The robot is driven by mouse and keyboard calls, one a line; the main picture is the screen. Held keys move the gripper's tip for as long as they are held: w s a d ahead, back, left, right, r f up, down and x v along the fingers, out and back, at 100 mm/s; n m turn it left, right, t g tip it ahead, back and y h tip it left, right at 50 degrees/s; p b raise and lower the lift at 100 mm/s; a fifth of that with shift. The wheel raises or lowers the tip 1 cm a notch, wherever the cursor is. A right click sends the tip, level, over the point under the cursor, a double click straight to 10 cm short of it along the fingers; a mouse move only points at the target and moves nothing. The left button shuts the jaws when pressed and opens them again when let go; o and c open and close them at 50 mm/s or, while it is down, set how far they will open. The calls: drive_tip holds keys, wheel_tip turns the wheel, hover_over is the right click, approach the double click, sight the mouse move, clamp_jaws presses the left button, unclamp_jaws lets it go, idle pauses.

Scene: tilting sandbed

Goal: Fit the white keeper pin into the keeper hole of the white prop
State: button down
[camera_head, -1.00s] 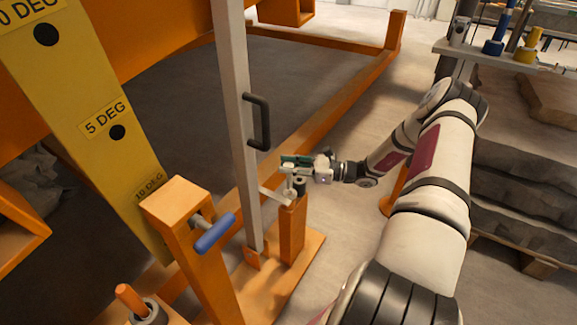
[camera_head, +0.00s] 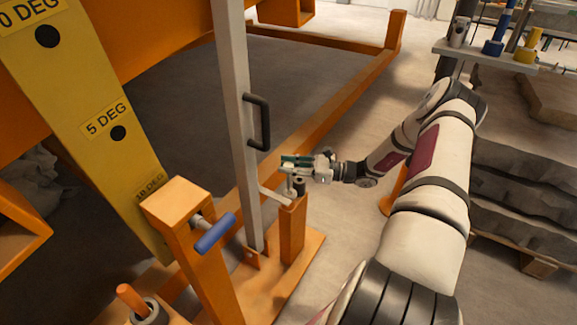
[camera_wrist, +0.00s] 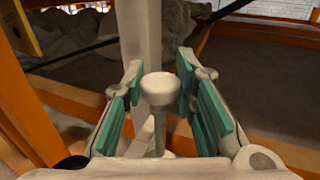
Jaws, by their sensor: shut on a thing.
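The white prop (camera_head: 236,110) is a tall pale post with a black handle, standing upright on an orange base. A flat pale tab (camera_head: 274,197) sticks out from its lower part toward the short orange post. My gripper (camera_head: 291,162), with green finger pads, is just above the tab. It is shut on the white keeper pin (camera_wrist: 159,88), whose round, cup-like head shows between the pads in the wrist view. The pin's thin shank (camera_head: 290,184) points down by the tab's outer end. The keeper hole is hidden, so I cannot tell whether the tip is in it.
A short orange post (camera_head: 292,235) with a dark socket on top stands under my gripper. A yellow angle plate (camera_head: 85,110) and an orange post with a blue-handled pin (camera_head: 215,233) are at the left. A shelf (camera_head: 480,52) with coloured pins stands back right.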

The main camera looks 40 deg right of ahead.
drive_tip(key=shift+f+b, duration=0.55)
drive_tip(key=shift+f, duration=0.25)
drive_tip(key=shift+r, duration=0.2)
drive_tip(key=shift+r+p, duration=0.3)
drive_tip(key=shift+p, duration=0.15)
drive_tip(key=shift+f, duration=0.5)
idle(1.6)
drive_tip(key=shift+r, duration=0.1)
drive_tip(key=shift+r, duration=0.4)
drive_tip(key=shift+p, duration=0.35)
idle(1.4)
drive_tip(key=shift+f+b, duration=0.35)
drive_tip(key=shift+f, duration=0.15)
drive_tip(key=shift+r, duration=0.15)
